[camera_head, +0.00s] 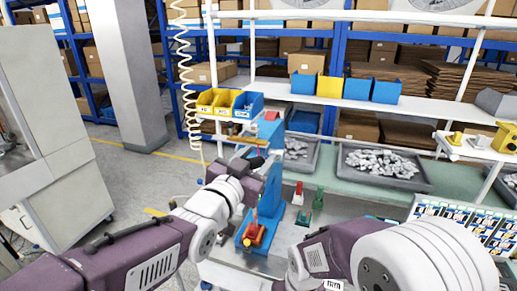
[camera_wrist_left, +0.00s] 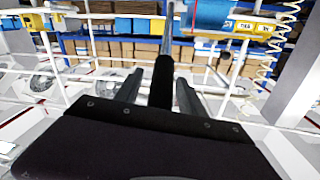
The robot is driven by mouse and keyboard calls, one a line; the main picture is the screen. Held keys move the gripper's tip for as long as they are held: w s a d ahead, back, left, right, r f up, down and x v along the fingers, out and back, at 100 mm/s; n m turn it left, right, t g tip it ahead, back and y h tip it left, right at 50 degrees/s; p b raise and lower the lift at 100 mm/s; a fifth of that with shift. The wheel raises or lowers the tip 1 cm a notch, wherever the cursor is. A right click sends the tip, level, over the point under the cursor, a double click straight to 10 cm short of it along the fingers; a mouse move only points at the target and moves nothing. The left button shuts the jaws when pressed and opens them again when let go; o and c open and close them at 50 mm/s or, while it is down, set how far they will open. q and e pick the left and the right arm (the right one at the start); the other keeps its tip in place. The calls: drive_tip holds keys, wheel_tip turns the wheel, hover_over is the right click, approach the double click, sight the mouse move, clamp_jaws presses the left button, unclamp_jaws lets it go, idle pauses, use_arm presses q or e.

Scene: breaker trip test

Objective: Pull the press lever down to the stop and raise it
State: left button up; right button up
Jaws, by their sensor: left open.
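The blue press (camera_head: 271,190) stands on the bench, with an orange-red part (camera_head: 254,234) at its base. Its lever has a black grip (camera_wrist_left: 162,85) on a grey rod (camera_wrist_left: 168,30), which runs up beside the blue press head (camera_wrist_left: 208,14) in the left wrist view. My left gripper (camera_head: 256,161) is at the lever beside the press head. Its fingers (camera_wrist_left: 159,92) are open, one on each side of the black grip, with gaps visible. The gripper partly hides the lever in the head view. My right arm shows, but its gripper does not.
Grey trays (camera_head: 385,184) of small pale parts lie on the green bench behind the press. Red (camera_head: 298,194) and green (camera_head: 318,199) pieces stand right of it. Yellow bins (camera_head: 226,102) and a coiled hose (camera_head: 187,85) are above left.

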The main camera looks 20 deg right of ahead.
use_arm(q)
drive_tip(key=shift+w+d, duration=0.15)
drive_tip(key=shift+w, duration=0.05)
drive_tip(key=shift+c, duration=0.7)
clamp_jaws()
idle(0.7)
